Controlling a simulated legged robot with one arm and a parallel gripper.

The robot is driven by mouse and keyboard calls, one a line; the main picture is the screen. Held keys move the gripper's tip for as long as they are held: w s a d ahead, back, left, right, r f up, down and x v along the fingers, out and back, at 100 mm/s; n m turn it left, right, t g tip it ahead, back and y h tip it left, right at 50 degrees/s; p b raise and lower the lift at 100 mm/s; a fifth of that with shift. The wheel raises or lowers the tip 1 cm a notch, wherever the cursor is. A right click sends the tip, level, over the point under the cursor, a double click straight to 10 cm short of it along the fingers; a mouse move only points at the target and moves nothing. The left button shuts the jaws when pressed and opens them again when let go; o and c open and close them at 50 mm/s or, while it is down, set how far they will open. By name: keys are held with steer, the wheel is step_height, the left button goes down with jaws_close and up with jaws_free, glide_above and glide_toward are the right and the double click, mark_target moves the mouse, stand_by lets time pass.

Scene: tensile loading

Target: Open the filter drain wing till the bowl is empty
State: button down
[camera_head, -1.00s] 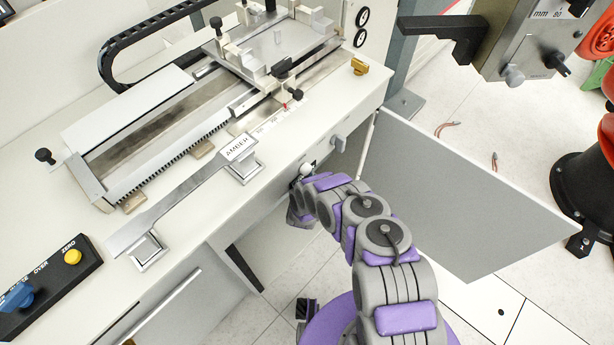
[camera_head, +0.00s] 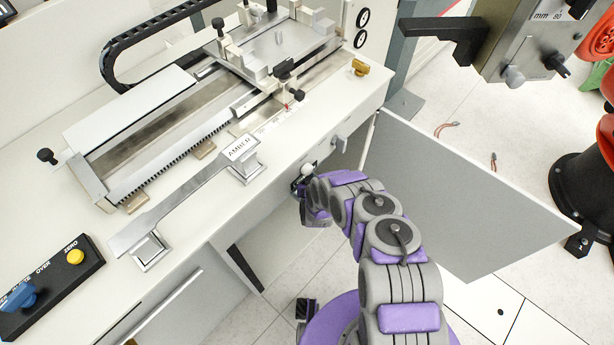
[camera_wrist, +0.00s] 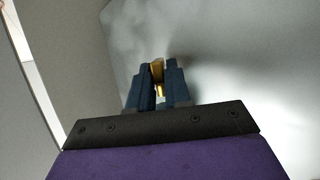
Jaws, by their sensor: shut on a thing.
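My gripper (camera_wrist: 158,80) shows in the wrist view with its two dark blue fingers close together. A small brass-coloured piece (camera_wrist: 157,72) sits between them, and they are shut on it. It looks like the drain wing, but its full shape is hidden by the fingers. In the head view my arm reaches under the bench's front edge, beside an open cabinet door. The fingertips are hidden there. The filter bowl and any liquid in it cannot be made out in either view.
The open grey door (camera_head: 465,200) stands right of my arm. The white bench top (camera_head: 200,215) carries a testing machine and a metal specimen marked AMBER (camera_head: 190,190). A grey knob (camera_head: 340,143) juts from the bench front. A control box (camera_head: 45,280) is at lower left.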

steer(key=shift+d+f+n+g+y, duration=0.1)
steer(key=shift+d+n+g+y, duration=0.2)
steer(key=shift+n+y, duration=0.6)
steer(key=shift+d+n+g+y, duration=0.1)
steer(key=shift+n+g+y, duration=0.3)
steer(key=shift+n+y, duration=0.45)
steer(key=c, duration=1.2)
jaws_free()
steer(key=shift+o, duration=0.2)
steer(key=p+v, duration=0.4)
steer(key=v, duration=1.3)
steer(key=shift+d, duration=0.25)
